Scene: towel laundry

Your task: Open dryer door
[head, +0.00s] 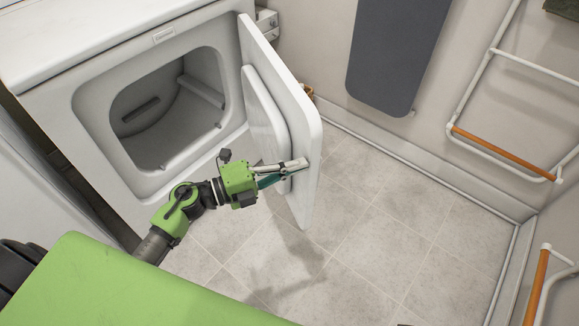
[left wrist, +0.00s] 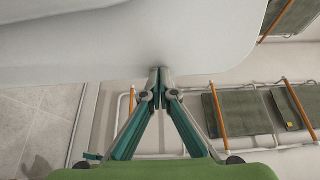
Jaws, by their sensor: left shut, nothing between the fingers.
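The white dryer (head: 90,90) stands at the upper left of the head view. Its door (head: 305,140) is swung wide open on the right side, and the round-cornered opening shows an empty-looking drum (head: 165,115). My left gripper (head: 303,164) is shut and empty, with its fingertips at the inner face of the door near its free edge. In the left wrist view the shut fingertips (left wrist: 162,75) are right at the lower edge of the white door (left wrist: 130,45); I cannot tell if they touch. My right gripper is not in view.
A grey ironing-board-like panel (head: 395,50) hangs on the back wall. White racks with orange bars (head: 500,152) are on the right wall. A small wicker item (head: 308,92) shows behind the door. The tiled floor (head: 400,230) right of the door is clear.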

